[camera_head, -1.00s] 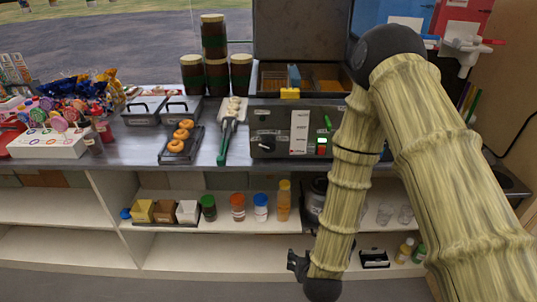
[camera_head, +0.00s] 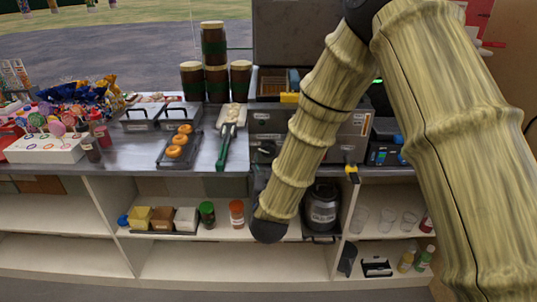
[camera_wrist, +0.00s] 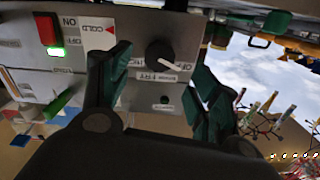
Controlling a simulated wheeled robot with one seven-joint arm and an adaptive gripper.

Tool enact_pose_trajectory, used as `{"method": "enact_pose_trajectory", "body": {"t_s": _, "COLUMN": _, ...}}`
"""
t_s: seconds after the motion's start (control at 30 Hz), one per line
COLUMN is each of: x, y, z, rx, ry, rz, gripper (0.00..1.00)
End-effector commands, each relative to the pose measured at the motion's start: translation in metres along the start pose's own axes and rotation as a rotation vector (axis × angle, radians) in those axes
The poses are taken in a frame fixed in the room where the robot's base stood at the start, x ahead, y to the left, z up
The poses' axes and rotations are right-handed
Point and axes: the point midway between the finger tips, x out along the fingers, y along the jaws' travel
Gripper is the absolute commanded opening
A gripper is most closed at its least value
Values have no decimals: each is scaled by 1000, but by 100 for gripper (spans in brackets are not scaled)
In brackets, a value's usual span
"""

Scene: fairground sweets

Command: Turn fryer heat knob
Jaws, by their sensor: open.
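The fryer heat knob (camera_wrist: 160,53) is a round black dial with a white mark, beside OFF and FRY labels on the grey panel in the wrist view. My gripper (camera_wrist: 161,66) is open, its two dark green fingers apart on either side of the knob in the picture. Contact cannot be told, and nothing is held. The fryer (camera_head: 268,116) stands on the counter in the head view, its front largely hidden by my arm. My gripper is mostly hidden there too.
A red switch (camera_wrist: 45,28) with a lit green light (camera_wrist: 57,52) and a COLD sign (camera_wrist: 97,36) sit left of the knob in the wrist view. Green-handled tongs (camera_head: 226,140) and a doughnut tray (camera_head: 165,160) lie left of the fryer.

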Motion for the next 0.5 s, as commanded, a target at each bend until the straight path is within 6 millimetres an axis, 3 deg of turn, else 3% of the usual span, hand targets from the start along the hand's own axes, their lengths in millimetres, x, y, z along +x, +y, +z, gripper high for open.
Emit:
{"method": "enact_pose_trajectory", "body": {"t_s": 0.2, "x": 35, "y": 0, "z": -1, "rx": 1, "ry": 0, "rz": 1, "gripper": 62}}
{"method": "enact_pose_trajectory", "body": {"t_s": 0.5, "x": 59, "y": 0, "z": 0, "rx": 0, "ry": 0, "rz": 0, "gripper": 62}}
